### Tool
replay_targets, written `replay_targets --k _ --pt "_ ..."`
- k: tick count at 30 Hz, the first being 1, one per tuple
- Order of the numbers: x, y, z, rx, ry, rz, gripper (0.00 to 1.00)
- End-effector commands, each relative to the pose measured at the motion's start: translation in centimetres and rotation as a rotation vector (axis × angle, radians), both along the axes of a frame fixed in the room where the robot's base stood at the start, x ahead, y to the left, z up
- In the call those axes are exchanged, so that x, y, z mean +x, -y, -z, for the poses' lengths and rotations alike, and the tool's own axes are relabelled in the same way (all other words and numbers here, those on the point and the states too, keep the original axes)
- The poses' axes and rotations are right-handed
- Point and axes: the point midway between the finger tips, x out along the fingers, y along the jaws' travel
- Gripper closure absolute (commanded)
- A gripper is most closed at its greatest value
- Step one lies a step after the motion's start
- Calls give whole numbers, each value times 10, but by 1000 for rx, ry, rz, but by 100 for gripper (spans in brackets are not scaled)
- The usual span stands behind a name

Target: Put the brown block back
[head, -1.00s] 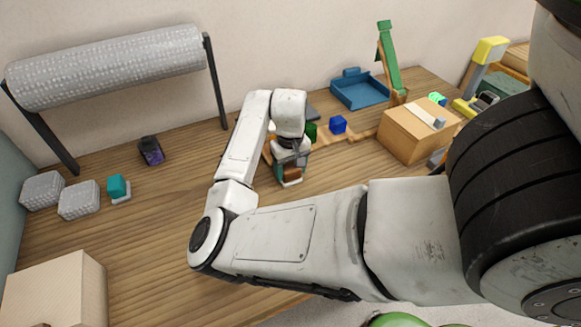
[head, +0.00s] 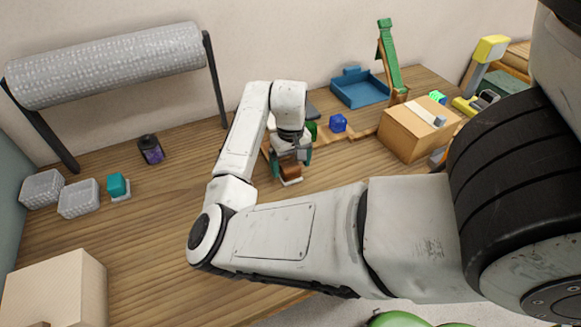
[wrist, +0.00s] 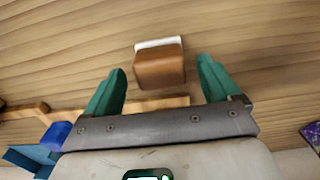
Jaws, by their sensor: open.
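The brown block (wrist: 160,70) sits on a small white pad (wrist: 158,43) on the wooden table. In the head view the brown block (head: 290,170) shows below my gripper (head: 291,162), with the white pad (head: 292,182) under it. In the wrist view my gripper (wrist: 161,70) is open, its green fingers apart to the left and right of the block. Gaps show on both sides, so neither finger appears to touch it. Part of the pad is hidden by the block.
A blue block (head: 338,123), blue tray (head: 360,90) and cardboard box (head: 411,132) are to the right. The table's left middle is clear.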

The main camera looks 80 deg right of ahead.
Motion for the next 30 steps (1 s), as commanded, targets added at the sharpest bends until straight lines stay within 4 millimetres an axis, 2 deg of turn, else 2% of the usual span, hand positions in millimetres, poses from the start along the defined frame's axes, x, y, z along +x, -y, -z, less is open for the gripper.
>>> replay_targets --k 9,15,21,30 --pt "0 1 -65 -2 3 2 10" --pt "0 0 -94 -1 3 3 10" --pt "0 0 -103 1 1 1 10" --pt "0 0 -103 1 1 1 10"
